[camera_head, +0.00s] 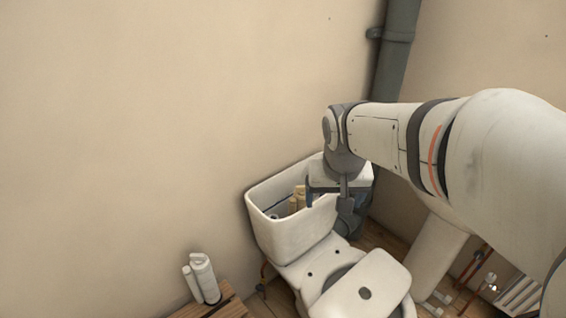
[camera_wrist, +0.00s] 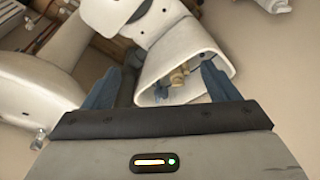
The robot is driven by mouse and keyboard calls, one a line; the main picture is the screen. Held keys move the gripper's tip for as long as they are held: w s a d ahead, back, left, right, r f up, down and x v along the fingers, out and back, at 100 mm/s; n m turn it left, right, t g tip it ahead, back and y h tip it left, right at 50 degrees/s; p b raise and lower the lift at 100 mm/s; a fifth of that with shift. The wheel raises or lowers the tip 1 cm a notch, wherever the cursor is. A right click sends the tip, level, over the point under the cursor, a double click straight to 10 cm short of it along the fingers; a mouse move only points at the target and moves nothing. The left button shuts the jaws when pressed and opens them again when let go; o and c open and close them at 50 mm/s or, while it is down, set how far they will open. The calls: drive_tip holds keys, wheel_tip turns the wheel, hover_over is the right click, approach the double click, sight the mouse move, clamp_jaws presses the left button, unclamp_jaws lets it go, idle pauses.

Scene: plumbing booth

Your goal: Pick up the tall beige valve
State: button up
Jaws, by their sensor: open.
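A tall beige valve (camera_head: 300,195) stands inside the open white cistern (camera_head: 280,235) of a toilet, with a shorter beige part close by it. Its lower part is hidden by the cistern wall. In the wrist view the beige valve (camera_wrist: 179,76) shows inside the cistern, small and partly shaded. My gripper (camera_head: 326,204) is above the right part of the cistern, to the right of the valve in the head view. In the wrist view its two blue fingers are spread wide with nothing between them, and the cistern opening lies beyond.
The cistern lid (camera_head: 364,294) lies on the toilet. A white two-part fitting (camera_head: 203,278) stands on a wooden surface (camera_head: 228,303) at lower left. A dark pipe (camera_head: 397,50) runs up the wall corner behind my arm. The beige wall is close behind the cistern.

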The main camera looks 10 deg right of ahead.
drive_tip(key=w+f+m+b, duration=0.2)
drive_tip(key=w+f+b, duration=0.6)
drive_tip(key=w+f, duration=0.45)
drive_tip(key=m+t+h+b, duration=0.1)
drive_tip(key=m+b, duration=0.1)
drive_tip(key=b, duration=0.6)
approach(301, 195)
drive_tip(key=x, duration=0.4)
drive_tip(key=shift+s+f, duration=0.25)
drive_tip(key=shift+f, duration=0.25)
drive_tip(key=b+x, duration=0.1)
drive_tip(key=x, duration=0.1)
drive_tip(key=b+x, duration=0.1)
drive_tip(key=x, duration=0.2)
drive_tip(key=b+x, duration=0.1)
drive_tip(key=x, duration=0.2)
drive_tip(key=shift+w+r, duration=0.2)
drive_tip(key=shift+w, duration=0.15)
drive_tip(key=shift+r, duration=0.1)
drive_tip(key=shift+c, duration=0.4)
drive_tip(key=shift+h, duration=0.3)
drive_tip(key=c, duration=1.6)
